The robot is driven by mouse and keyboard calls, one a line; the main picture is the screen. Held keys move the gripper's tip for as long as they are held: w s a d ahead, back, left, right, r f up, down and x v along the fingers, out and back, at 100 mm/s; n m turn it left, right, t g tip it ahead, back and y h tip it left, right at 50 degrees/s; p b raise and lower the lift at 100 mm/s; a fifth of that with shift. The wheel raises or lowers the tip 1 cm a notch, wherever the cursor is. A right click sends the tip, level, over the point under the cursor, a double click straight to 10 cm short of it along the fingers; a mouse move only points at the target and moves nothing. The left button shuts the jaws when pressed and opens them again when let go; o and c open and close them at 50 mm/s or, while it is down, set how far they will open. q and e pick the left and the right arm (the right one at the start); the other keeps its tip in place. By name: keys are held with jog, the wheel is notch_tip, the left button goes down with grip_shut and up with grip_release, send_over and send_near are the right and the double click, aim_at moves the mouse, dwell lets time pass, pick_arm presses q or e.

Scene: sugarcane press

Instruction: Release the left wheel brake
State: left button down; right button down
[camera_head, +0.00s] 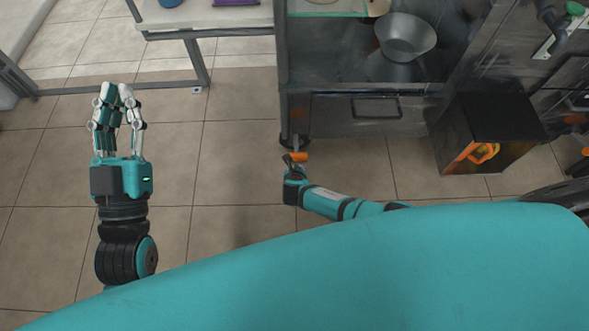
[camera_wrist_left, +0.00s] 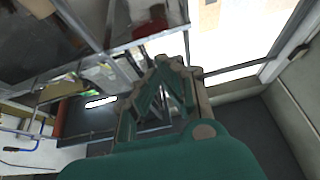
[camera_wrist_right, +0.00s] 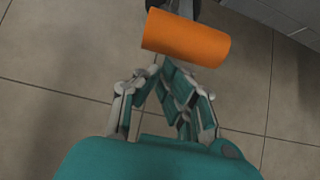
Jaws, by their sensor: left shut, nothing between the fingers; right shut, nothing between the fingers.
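The left wheel brake is an orange cylindrical pedal (camera_head: 298,157) at the caster wheel (camera_head: 290,140) under the left front corner of the dark metal cart (camera_head: 335,120). My right gripper (camera_head: 294,164) is shut and empty right at the pedal. In the right wrist view the orange pedal (camera_wrist_right: 187,38) lies just beyond the closed fingertips of this gripper (camera_wrist_right: 163,68); I cannot tell whether they touch. The wheel is mostly cut off there. My left gripper (camera_head: 119,88) is shut and empty, raised over the open floor at the left, far from the brake.
A black box with an orange item (camera_head: 484,152) stands on the right. A metal pot (camera_head: 405,36) sits on the cart, above a drawer handle (camera_head: 376,108). A white table (camera_head: 205,15) stands at the back left. The tiled floor left of the cart is clear.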

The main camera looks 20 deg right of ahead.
pick_arm(q)
notch_tip(320, 180, down, 6)
jog(key=w+g+y+p, duration=0.1)
jog(key=g, duration=0.3)
jog(key=shift+w+a, duration=0.25)
jog(key=shift+w, duration=0.1)
jog(key=shift+f, duration=0.1)
